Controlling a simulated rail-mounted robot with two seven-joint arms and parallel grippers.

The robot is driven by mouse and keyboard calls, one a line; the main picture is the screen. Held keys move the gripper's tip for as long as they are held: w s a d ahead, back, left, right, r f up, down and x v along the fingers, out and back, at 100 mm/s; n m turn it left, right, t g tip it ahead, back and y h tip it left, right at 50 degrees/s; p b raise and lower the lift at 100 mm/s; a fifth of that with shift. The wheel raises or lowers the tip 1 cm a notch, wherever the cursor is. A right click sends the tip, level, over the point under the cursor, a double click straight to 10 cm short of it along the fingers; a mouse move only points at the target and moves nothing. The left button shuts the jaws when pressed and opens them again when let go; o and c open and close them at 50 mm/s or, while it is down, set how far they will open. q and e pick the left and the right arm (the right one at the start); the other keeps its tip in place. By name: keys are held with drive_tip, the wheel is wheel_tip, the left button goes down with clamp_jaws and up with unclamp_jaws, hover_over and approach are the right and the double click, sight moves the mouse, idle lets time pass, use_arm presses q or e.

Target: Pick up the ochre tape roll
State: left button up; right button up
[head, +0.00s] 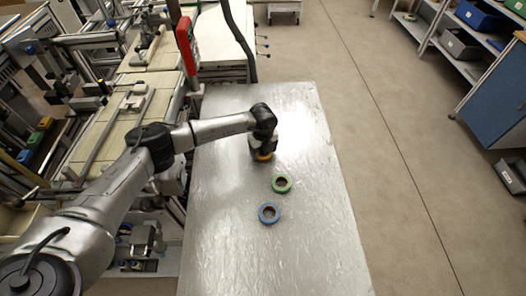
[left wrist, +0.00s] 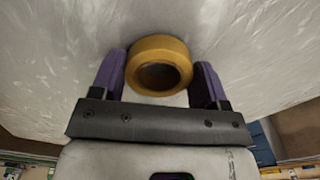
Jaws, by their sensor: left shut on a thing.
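The ochre tape roll (left wrist: 158,49) sits between the two purple fingers of my left gripper (left wrist: 158,78) in the left wrist view, with its dark central hole showing. The fingers are shut on it from both sides. In the head view my left gripper (head: 262,152) is low over the metal table (head: 300,235), and only a bit of the ochre roll (head: 262,157) shows beneath it. I cannot tell whether the roll still touches the table. My right gripper does not show.
A green tape roll (head: 282,184) lies on the table just right of and nearer than the left gripper. A blue tape roll (head: 269,213) lies nearer still. The table's near part and right side are clear. Machinery with a red part (head: 186,45) stands along the left.

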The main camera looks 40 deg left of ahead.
use_arm(q)
drive_tip(key=r, duration=0.2)
drive_tip(key=d+r, duration=0.1)
drive_tip(key=r, duration=0.1)
drive_tip(key=shift+w+d+r+p, duration=0.1)
drive_tip(key=shift+d+r+p, duration=0.1)
drive_tip(key=shift+p, duration=0.15)
drive_tip(key=w+d+r, duration=0.1)
drive_tip(key=d+r, duration=0.5)
drive_tip(key=d, duration=0.4)
drive_tip(key=s+d+r+n, duration=0.3)
drive_tip(key=s+r+n, duration=0.35)
drive_tip(key=n, duration=0.45)
drive_tip(key=s+d+r+n, duration=0.3)
drive_tip(key=s+r+n, duration=0.35)
drive_tip(key=n, duration=0.55)
wheel_tip(320, 180, up, 37)
drive_tip(key=s+p, duration=0.3)
drive_tip(key=p, duration=3)
drive_tip(key=shift+a+f, duration=0.15)
drive_tip(key=shift+a, duration=0.15)
